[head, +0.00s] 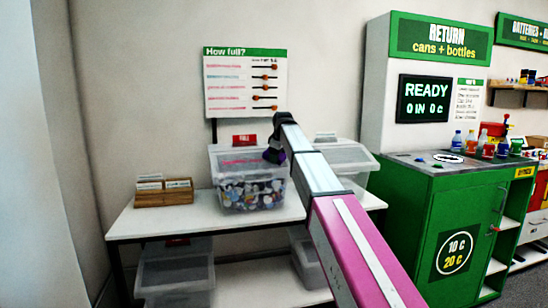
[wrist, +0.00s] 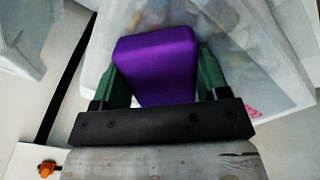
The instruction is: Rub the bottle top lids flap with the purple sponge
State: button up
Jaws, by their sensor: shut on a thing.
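My gripper (head: 275,153) is shut on the purple sponge (wrist: 157,62), which sits between its two green fingers in the wrist view. In the head view the sponge is mostly hidden and shows only as a dark purple patch by the gripper. The gripper is at the top of a clear bin (head: 250,202) full of bottle tops, toward its right side. The bin's clear lid flap (head: 232,153) is at its top, with pink lettering on or near it. In the wrist view clear plastic (wrist: 255,55) lies behind the sponge. I cannot tell whether the sponge touches it.
A second clear bin (head: 345,158) stands to the right on the white shelf (head: 140,222). A wooden card box (head: 164,192) stands left. A "How full?" board (head: 245,82) is behind. More clear bins (head: 175,272) are below. A green return machine (head: 450,215) is at right.

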jog(key=shift+w+d, duration=0.3)
jog(key=shift+d, duration=0.6)
jog(key=shift+w+d, duration=0.35)
jog(key=shift+d, duration=0.6)
jog(key=shift+w+d, duration=0.3)
jog(key=shift+d, duration=0.6)
jog(key=shift+s+a+r, duration=0.1)
jog(key=shift+s+a, duration=0.15)
jog(key=shift+a, duration=0.35)
jog(key=shift+s+a+f, duration=0.1)
jog(key=shift+s+a, duration=0.1)
jog(key=shift+a, duration=0.45)
jog(key=shift+s+a+r, duration=0.1)
jog(key=shift+s+a, duration=0.15)
jog(key=shift+a, duration=0.35)
jog(key=shift+s+a, duration=0.3)
jog(key=shift+a, duration=0.65)
jog(key=shift+s+a, duration=0.3)
jog(key=shift+a, duration=0.6)
jog(key=shift+v, duration=2.85)
jog(key=shift+s+r, duration=0.1)
jog(key=shift+v, duration=1.4)
